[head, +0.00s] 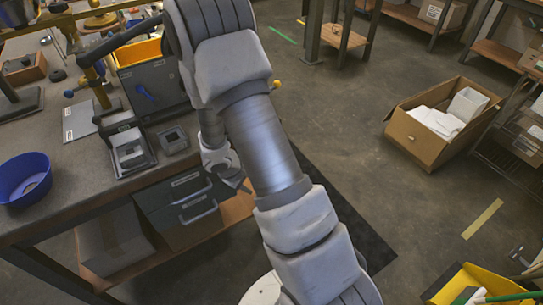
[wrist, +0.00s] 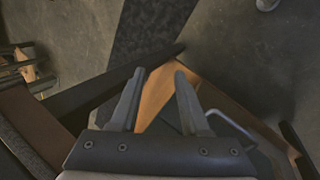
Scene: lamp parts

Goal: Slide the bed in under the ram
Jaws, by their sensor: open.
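On the workbench (head: 60,180) in the head view stands a grey fixture (head: 128,150) with a light block on a dark plate; it may be the bed, but I cannot tell for sure. A small square dark piece (head: 173,140) lies to its right. I cannot make out the ram. My gripper (wrist: 160,80) is open and empty in the wrist view, pointing down past the bench's side. In the head view it is partly hidden by my arm, near the bench's right edge.
A blue bowl (head: 24,178) sits at the bench's left. An open carton (head: 415,135) stands on the floor at right, with a yellow bin (head: 460,282) nearer. The floor between is mostly clear.

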